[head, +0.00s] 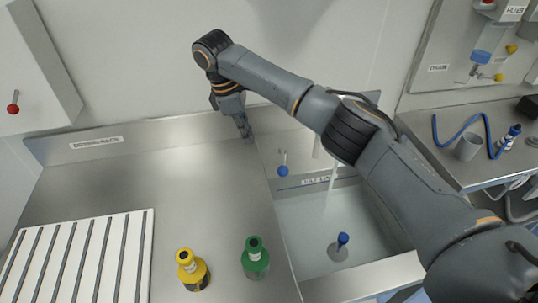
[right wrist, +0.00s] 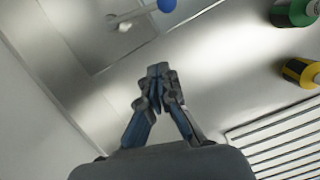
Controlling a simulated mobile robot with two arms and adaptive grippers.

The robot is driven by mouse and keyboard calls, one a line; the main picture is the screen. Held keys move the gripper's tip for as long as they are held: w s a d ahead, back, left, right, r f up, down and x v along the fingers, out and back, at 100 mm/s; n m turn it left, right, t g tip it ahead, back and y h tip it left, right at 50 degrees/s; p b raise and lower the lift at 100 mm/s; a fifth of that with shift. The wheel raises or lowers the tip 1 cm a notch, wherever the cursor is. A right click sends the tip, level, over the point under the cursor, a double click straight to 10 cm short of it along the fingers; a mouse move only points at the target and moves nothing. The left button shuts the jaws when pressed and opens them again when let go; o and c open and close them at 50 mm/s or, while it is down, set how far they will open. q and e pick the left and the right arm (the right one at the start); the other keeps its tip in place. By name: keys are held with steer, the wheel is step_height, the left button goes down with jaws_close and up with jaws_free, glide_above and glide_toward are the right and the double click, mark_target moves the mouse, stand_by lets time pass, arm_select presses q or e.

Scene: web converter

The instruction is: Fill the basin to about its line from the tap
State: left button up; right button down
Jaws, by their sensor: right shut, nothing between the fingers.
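The steel basin (head: 293,230) is in the middle right of the head view, partly hidden by my right arm. A "FILL LINE" label (head: 317,181) is on its back wall. A pale stream (head: 333,176) falls into it from a spout mostly hidden behind my arm. I cannot tell the water level clearly. A blue-knobbed plug (head: 342,239) stands at the basin's bottom. The tap lever with a blue knob (head: 283,170) is at the back left of the basin; it also shows in the right wrist view (right wrist: 166,5). My right gripper (head: 247,135) is shut and empty, left of the lever, apart from it.
A yellow bottle (head: 193,270) and a green bottle (head: 255,260) stand on the drying-rack counter, by a white ribbed rack (head: 82,258). The counter's middle is clear. A bench at right holds a grey cup (head: 467,147) and a blue hose (head: 462,133).

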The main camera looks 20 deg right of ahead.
mark_target(283, 159)
steer(key=p+x, duration=0.1)
steer(key=x, duration=0.3)
steer(key=p+x, duration=0.1)
steer(key=x, duration=0.3)
steer(key=shift+d+f, duration=0.3)
steer(key=shift+f, duration=0.05)
steer(key=d+p, duration=0.1)
steer(key=d, duration=0.1)
steer(key=s+d+p, duration=0.1)
steer(key=d, duration=0.1)
steer(key=shift+s+f+p, duration=0.1)
steer(key=shift+f+p, duration=0.1)
steer(key=shift+p, duration=0.2)
